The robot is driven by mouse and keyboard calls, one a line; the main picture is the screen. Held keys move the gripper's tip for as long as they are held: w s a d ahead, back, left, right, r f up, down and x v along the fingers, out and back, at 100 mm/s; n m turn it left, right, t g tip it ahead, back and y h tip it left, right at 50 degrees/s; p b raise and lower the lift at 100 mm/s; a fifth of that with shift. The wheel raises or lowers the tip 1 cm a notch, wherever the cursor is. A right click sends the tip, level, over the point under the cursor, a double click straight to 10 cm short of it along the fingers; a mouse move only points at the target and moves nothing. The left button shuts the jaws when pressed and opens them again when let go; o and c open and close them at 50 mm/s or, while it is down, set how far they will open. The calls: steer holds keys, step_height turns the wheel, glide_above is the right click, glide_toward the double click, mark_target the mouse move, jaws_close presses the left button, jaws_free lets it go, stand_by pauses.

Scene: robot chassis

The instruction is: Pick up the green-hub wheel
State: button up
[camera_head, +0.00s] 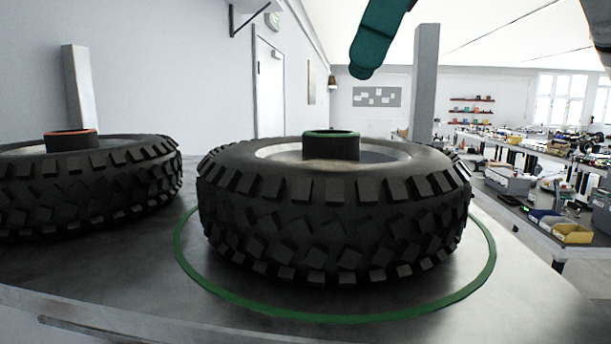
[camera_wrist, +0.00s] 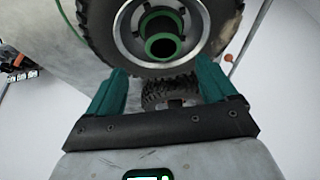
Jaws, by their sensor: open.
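The green-hub wheel (camera_head: 335,225) lies flat on the grey metal table, inside a painted green ring (camera_head: 350,318). Its black hub (camera_head: 331,148) with a green rim stands up from the middle. A teal finger of my gripper (camera_head: 378,40) shows high above the wheel and slightly right of the hub. In the wrist view my gripper (camera_wrist: 160,70) is open and empty, its two teal fingers spread apart. The green-rimmed hub (camera_wrist: 161,46) shows beyond and above the gap between the fingertips, not between them.
An orange-rimmed wheel (camera_head: 80,195) lies on the same table to the left. Another tyre (camera_wrist: 170,92) shows between the fingers in the wrist view, farther off. A grey post (camera_head: 424,85) stands behind the green-hub wheel. Cluttered workbenches (camera_head: 520,190) are at the right.

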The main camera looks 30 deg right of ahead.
mark_target(331, 138)
steer(key=shift+s+p+x, duration=0.2)
steer(key=shift+p+x, duration=0.55)
steer(key=shift+x, duration=4.05)
steer(key=shift+a, duration=0.2)
steer(key=shift+c, duration=0.4)
steer(key=c, duration=1.5)
jaws_close()
steer(key=shift+r, duration=0.15)
